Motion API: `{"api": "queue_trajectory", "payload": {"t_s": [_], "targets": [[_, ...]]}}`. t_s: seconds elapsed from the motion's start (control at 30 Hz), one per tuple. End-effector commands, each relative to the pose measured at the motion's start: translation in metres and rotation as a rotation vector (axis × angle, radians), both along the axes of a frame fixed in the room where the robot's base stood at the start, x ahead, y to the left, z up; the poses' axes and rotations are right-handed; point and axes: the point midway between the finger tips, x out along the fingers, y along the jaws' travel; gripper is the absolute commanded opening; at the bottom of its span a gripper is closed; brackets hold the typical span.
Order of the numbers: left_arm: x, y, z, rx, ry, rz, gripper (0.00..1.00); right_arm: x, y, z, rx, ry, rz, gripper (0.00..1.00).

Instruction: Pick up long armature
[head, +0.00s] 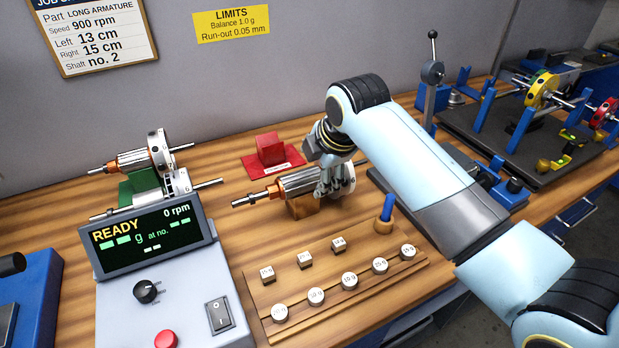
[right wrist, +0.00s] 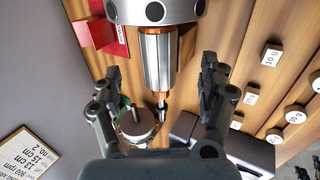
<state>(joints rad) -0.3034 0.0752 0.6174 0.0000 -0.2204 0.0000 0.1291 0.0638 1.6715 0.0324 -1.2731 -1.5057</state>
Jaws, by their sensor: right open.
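An armature (head: 298,184) with a copper winding, steel shaft and pale disc lies level on a wooden block (head: 303,206) at mid-bench; it appears to be the long armature. Its disc and core fill the top middle of the right wrist view (right wrist: 157,62). My right gripper (head: 327,187) is open and comes down over the armature beside the disc. In the right wrist view, the fingers (right wrist: 160,85) stand on either side of it with visible gaps. The gripper hides part of the core in the head view. My left gripper is not in view.
Another armature (head: 130,161) rests on a green stand behind the grey balancer display (head: 145,238). A red block (head: 270,149) sits on a red mat behind. A wooden rack (head: 330,285) of weights lies in front, with a blue-handled tool (head: 387,208) at its corner.

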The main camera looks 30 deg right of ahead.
Motion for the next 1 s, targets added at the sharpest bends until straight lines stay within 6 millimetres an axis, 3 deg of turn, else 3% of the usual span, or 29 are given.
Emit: {"api": "queue_trajectory", "payload": {"t_s": [0.4,0.7,1.0], "targets": [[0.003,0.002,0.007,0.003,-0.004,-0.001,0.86,0.026,-0.004,-0.041,-0.001,0.001,0.0,0.77],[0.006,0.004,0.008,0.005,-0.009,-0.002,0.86,0.029,-0.004,-0.046,-0.001,-0.001,0.0,0.77],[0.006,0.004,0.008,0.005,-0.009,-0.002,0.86,0.029,-0.004,-0.046,-0.001,-0.001,-0.001,0.4]]}}
